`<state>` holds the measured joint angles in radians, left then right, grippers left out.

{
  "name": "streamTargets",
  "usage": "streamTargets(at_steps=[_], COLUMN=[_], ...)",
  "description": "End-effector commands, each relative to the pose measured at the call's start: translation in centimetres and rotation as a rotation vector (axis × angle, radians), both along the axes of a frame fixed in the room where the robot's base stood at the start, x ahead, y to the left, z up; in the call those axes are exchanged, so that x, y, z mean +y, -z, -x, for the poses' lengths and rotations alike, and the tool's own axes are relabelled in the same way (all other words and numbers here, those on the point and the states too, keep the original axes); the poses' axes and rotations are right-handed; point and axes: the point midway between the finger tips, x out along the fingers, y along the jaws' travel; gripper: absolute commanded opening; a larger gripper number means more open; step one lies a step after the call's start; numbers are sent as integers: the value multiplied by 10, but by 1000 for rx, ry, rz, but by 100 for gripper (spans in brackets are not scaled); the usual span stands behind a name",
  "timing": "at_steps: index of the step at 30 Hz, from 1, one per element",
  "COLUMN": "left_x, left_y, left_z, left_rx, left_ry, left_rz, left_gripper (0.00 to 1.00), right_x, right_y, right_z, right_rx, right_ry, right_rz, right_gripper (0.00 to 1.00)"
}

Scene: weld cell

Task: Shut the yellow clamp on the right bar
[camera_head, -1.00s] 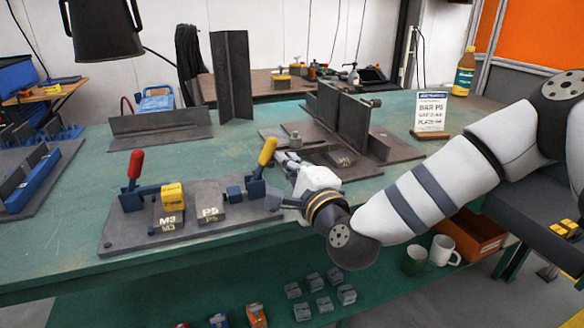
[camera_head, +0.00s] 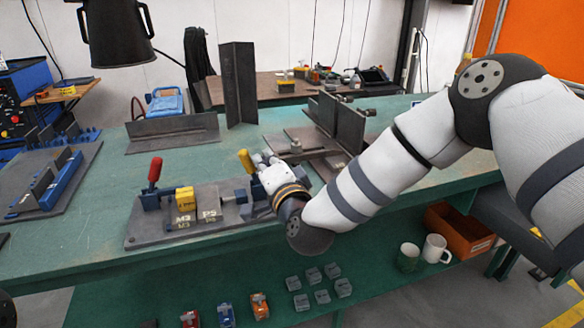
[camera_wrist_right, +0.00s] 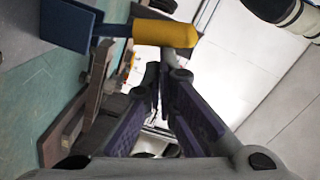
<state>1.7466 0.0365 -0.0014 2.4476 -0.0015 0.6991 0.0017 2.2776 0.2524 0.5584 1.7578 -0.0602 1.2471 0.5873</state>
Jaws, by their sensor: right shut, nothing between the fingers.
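The right bar's clamp has a yellow handle (camera_head: 246,160) and a blue body (camera_head: 254,188), at the right end of a grey fixture plate (camera_head: 150,236). The handle stands up and leans a little left in the head view. My right gripper (camera_head: 260,158) is shut and empty, just right of the handle; contact cannot be told. In the right wrist view the yellow handle (camera_wrist_right: 165,32) lies above and left of the shut fingertips (camera_wrist_right: 160,78), with a blue clamp part (camera_wrist_right: 68,24) at its left. My wrist partly hides the clamp's body. My left gripper is not in view.
A red-handled clamp (camera_head: 154,170) and a yellow block (camera_head: 185,199) stand left on the same plate, near the M3 and P5 labels. Dark upright plates (camera_head: 338,120) stand behind my right wrist. The green table (camera_head: 80,228) is clear in front left.

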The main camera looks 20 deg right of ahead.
Motion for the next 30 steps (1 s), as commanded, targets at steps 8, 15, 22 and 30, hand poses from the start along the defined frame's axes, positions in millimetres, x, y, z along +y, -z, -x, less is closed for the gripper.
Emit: streamTargets(at_steps=[8, 15, 22, 30], left_x=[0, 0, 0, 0], left_y=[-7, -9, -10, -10], left_z=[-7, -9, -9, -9], left_rx=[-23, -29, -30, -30], left_ry=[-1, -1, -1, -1], left_rz=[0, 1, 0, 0], left_gripper=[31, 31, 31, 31], right_x=[11, 16, 17, 17], right_y=[-1, 0, 1, 1], right_z=[1, 1, 1, 1], right_rx=[-3, -2, -2, -2], right_ry=[1, 2, 2, 1], right_rz=[95, 92, 91, 91], right_gripper=[0, 0, 0, 0])
